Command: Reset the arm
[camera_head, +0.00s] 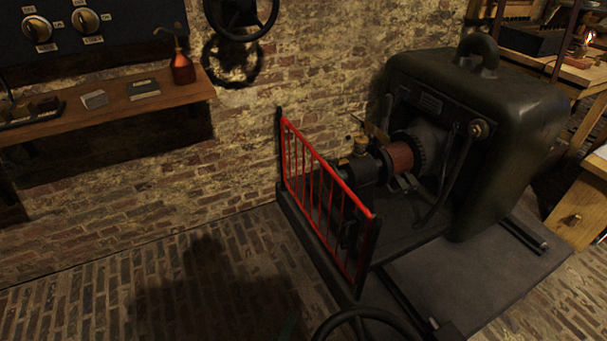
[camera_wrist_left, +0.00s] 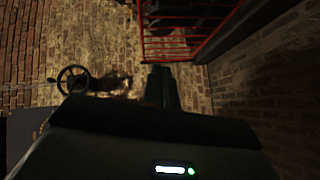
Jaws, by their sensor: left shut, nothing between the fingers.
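My left gripper (camera_wrist_left: 162,86) shows in the left wrist view as dark, closed fingers pointing up the picture, with nothing between them. My right gripper is in neither view.
A large dark machine (camera_head: 520,130) stands behind the railing. A wall shelf (camera_head: 150,99) holds a red bottle (camera_head: 182,68) and small boxes. A black handwheel (camera_head: 240,30) is on the brick wall. A black curved rim (camera_head: 365,314) shows at the bottom. The floor at left is clear.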

